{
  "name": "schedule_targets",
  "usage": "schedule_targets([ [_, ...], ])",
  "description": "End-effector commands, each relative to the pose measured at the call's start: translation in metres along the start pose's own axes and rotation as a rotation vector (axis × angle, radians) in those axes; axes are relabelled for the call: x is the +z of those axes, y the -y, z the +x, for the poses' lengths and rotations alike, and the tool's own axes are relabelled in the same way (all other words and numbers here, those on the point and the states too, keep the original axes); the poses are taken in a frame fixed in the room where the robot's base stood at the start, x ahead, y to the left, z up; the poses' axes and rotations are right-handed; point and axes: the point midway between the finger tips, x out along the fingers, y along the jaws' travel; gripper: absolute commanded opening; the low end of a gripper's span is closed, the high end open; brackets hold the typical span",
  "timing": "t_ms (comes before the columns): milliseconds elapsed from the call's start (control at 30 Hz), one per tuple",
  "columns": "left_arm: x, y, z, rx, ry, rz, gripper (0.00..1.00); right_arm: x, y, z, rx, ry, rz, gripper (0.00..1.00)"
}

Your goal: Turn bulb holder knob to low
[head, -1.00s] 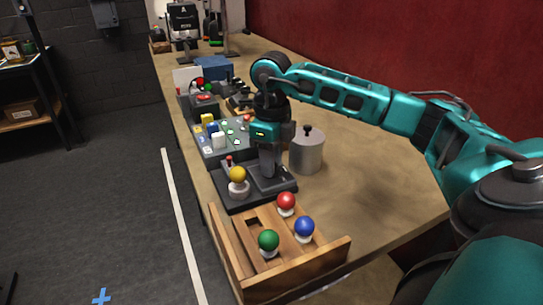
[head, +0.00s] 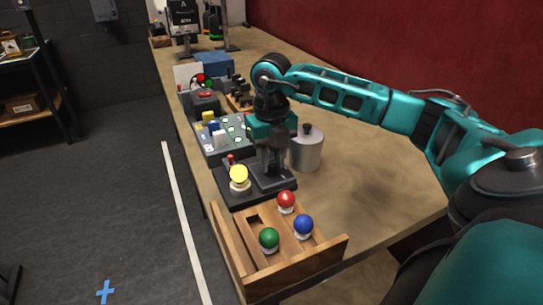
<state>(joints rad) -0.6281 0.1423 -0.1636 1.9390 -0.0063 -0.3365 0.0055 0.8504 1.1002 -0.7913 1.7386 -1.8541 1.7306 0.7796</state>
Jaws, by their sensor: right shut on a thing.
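The bulb holder (head: 244,197) is a dark flat base near the front of the workbench. A yellow bulb (head: 239,175) stands upright in its white socket on the left part and looks bright, as if lit. A small red-topped lever (head: 231,160) shows behind the bulb. My right gripper (head: 270,176) points down over the right part of the holder and is shut on the knob there. The knob is hidden by the fingers, so its setting cannot be read. My left gripper is not in view.
A wooden rack (head: 322,253) with red (head: 285,199), blue (head: 304,224) and green (head: 269,238) bulbs stands in front. A grey lidded canister (head: 307,150) is close right of my gripper. A panel with buttons (head: 217,140) sits behind. The bench's right side is clear.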

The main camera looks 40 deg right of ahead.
Motion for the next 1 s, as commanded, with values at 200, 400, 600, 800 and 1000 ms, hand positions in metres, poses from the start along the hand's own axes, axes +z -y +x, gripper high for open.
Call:
schedule_targets([
  [200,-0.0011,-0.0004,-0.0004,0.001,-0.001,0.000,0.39,0.0013,0.0004,-0.0015,0.001,0.005,0.023,0.01],
  [400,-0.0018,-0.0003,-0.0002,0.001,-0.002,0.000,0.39,0.0014,0.0004,-0.0016,0.001,0.006,0.023,0.01],
  [600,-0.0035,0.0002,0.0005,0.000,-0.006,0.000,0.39,0.0013,0.0004,-0.0016,0.001,0.006,0.022,0.39],
  [800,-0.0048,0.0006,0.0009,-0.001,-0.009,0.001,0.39,0.0007,0.0003,-0.0008,0.000,0.003,0.021,0.57],
  [1000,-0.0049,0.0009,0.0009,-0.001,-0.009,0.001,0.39,0.0004,0.0001,-0.0006,0.000,0.002,0.021,0.57],
])
